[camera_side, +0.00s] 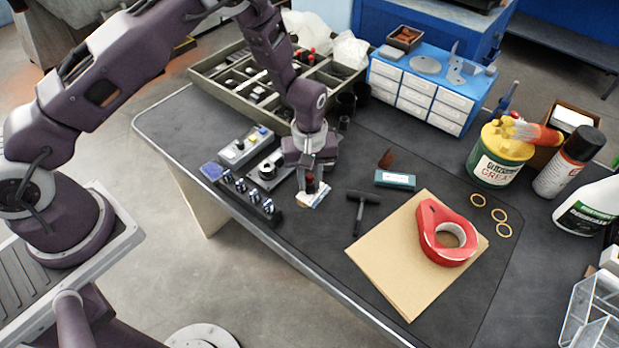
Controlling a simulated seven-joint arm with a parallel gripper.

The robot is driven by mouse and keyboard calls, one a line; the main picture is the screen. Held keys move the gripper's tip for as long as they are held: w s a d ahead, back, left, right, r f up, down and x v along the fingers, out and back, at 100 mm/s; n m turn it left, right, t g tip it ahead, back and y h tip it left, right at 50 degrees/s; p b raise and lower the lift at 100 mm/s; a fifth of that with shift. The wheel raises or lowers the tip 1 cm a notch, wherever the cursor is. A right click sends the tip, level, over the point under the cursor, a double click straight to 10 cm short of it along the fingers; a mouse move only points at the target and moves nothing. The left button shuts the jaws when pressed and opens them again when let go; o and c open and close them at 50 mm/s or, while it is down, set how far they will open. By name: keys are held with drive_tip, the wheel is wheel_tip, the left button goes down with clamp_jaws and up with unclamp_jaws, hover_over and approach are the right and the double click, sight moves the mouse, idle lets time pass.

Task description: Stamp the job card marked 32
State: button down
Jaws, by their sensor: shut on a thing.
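My gripper (311,177) points down over the middle left of the dark bench mat. It is shut on a small dark and reddish object (310,185), which looks like a stamp; the fingers hide most of it. A small white card (313,197) with blue and orange marks lies directly below. I cannot tell whether the held object touches the card. The card's number is too small to read, and its upper part is hidden. A blue pad (211,170), possibly an ink pad, lies at the left edge of the bench.
A rack (262,210) with several shiny cylinders stands left of the card. A grey button box (240,149) is behind it. A black T-handled tool (359,210) lies to the right, beside brown sheets (385,270) under a red tape dispenser (430,225). A blue drawer cabinet (430,85) stands behind.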

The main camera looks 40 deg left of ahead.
idle(0.5)
drive_tip(key=shift+r, duration=3.45)
